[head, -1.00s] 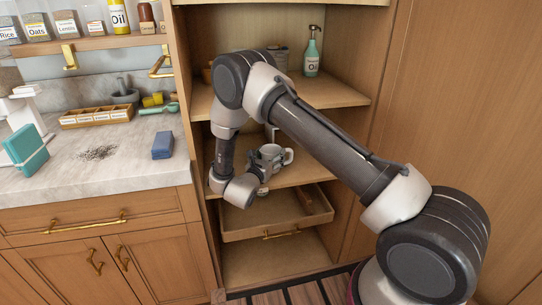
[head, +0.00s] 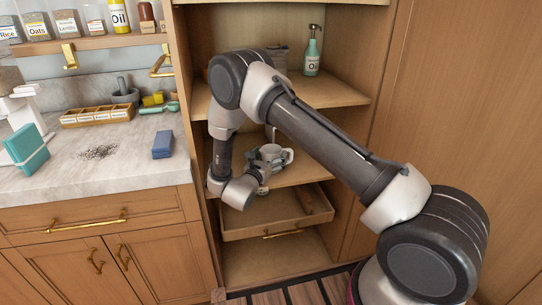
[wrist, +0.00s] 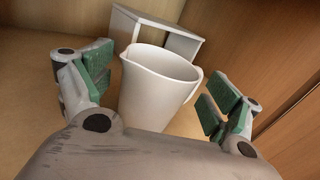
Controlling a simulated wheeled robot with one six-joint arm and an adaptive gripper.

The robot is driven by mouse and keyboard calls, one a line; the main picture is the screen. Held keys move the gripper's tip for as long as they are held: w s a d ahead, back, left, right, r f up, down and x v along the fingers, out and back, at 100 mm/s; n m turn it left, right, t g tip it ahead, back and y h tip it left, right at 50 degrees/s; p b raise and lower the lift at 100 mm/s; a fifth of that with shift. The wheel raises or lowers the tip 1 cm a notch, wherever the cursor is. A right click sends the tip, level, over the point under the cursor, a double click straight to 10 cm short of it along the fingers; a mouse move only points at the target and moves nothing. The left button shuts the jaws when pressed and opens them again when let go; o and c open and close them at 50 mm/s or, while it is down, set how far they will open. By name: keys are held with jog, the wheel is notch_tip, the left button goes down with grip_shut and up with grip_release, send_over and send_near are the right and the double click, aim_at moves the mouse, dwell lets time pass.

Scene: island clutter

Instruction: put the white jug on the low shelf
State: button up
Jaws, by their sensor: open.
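The white jug (wrist: 155,90) stands upright on the low shelf, between the spread fingers of my gripper (wrist: 158,98) in the wrist view. Its handle is on the right in that view. Both green-padded fingers are open, with a gap visible on each side of the jug. In the head view the jug (head: 271,152) is partly hidden behind my gripper (head: 262,172). The low shelf (head: 311,171) is the board just above the pulled-out drawer.
A white box-like object (wrist: 182,42) stands right behind the jug. The open drawer (head: 290,225) lies below the shelf. The cabinet's side wall (head: 365,130) bounds the right. A counter (head: 80,165) with clutter is at left.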

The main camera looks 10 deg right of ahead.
jog(key=v, duration=1.1)
